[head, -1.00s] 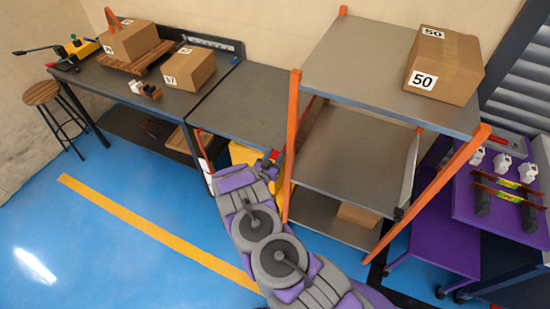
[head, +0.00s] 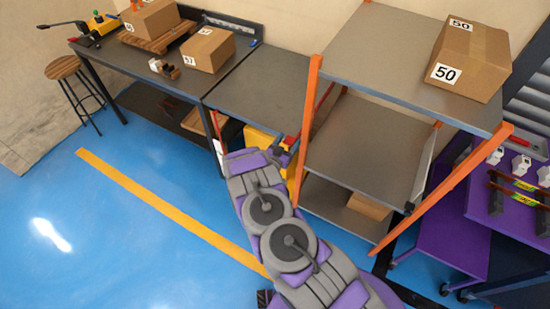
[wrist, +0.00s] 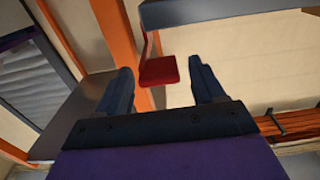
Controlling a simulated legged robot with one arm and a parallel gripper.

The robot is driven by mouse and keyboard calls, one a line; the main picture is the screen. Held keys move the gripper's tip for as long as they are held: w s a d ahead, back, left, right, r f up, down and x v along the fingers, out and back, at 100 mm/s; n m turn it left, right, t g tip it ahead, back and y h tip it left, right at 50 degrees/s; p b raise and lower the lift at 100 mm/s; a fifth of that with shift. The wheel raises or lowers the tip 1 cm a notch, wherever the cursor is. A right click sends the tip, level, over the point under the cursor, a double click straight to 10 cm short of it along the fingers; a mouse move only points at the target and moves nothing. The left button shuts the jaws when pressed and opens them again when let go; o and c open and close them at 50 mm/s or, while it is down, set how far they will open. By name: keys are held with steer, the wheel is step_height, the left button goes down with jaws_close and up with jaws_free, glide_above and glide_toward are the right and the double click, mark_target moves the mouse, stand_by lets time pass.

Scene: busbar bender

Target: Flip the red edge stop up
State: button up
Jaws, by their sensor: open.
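In the head view a small red part (head: 291,140) shows at the table edge by the shelf's orange post, partly hidden by my arm. My gripper (wrist: 163,85) is open in the wrist view, with one dark finger on each side of the red block. The block appears ahead between the fingertips; I cannot tell whether they touch it. In the head view the fingers are hard to make out.
An orange-posted shelf (head: 398,50) with a box marked 50 (head: 468,60) stands right of my arm. A long workbench (head: 130,63) with boxes is at left, with a stool (head: 66,70) beyond it. The blue floor (head: 90,230) at left is clear.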

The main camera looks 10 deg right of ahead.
steer(key=v, duration=1.6)
steer(key=shift+p, duration=0.3)
steer(key=shift+w+a+r, duration=0.1)
steer(key=shift+a+r, duration=0.05)
steer(key=w+a+r+g+y, duration=0.2)
steer(key=w+a+r+y, duration=0.15)
steer(key=a, duration=0.25)
steer(key=w+a+r+g+y, duration=0.3)
steer(key=a+y, duration=0.2)
steer(key=s+a+r+n+g+y, duration=0.1)
steer(key=s+r+n+g+y, duration=0.45)
steer(key=r, duration=1.05)
steer(key=s+d+r+g+h, duration=0.1)
steer(key=s+d+r, duration=0.3)
steer(key=s, duration=0.9)
steer(key=s+d+r+n+g+h, duration=0.1)
steer(key=s+d+r+g, duration=0.2)
steer(key=s+d, duration=0.7)
steer(key=s+d+r+g+h, duration=0.1)
steer(key=s+d+r, duration=0.4)
steer(key=s, duration=1.1)
steer(key=d+g, duration=0.1)
steer(key=d, duration=0.2)
steer(key=shift+s+r+n, duration=0.35)
steer(key=shift+s, duration=0.05)
